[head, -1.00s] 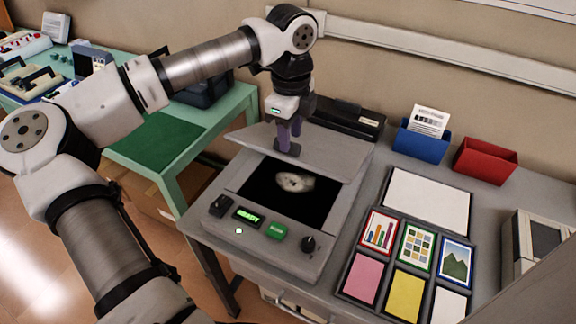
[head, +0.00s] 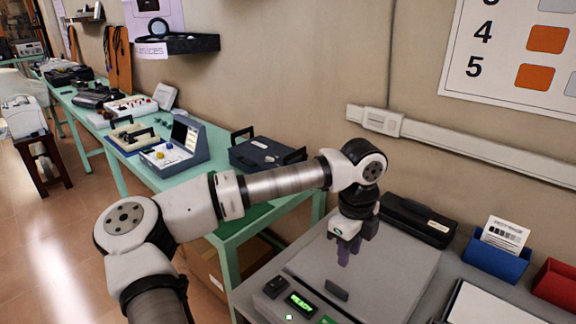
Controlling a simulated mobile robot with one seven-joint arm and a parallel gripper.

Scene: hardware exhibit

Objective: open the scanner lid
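The scanner (head: 272,304) stands on the grey table at the lower right, with a green-lit display at its front. Its flat grey lid (head: 390,278) lies down over the bed, and no dark glass shows. A small dark handle tab (head: 336,290) stands up at the lid's front edge. My gripper (head: 356,249) hangs above the lid, pointing down, behind and a little above the tab and apart from it. Its purple fingers look spread, with nothing between them. The scanner's front is cut off by the picture's lower edge.
A black case (head: 418,219) sits behind the lid, near the wall. A blue holder (head: 496,258) with a card and a red bin (head: 557,284) stand to the right. A green table (head: 232,216) with a dark toolbox (head: 266,155) stands to the left.

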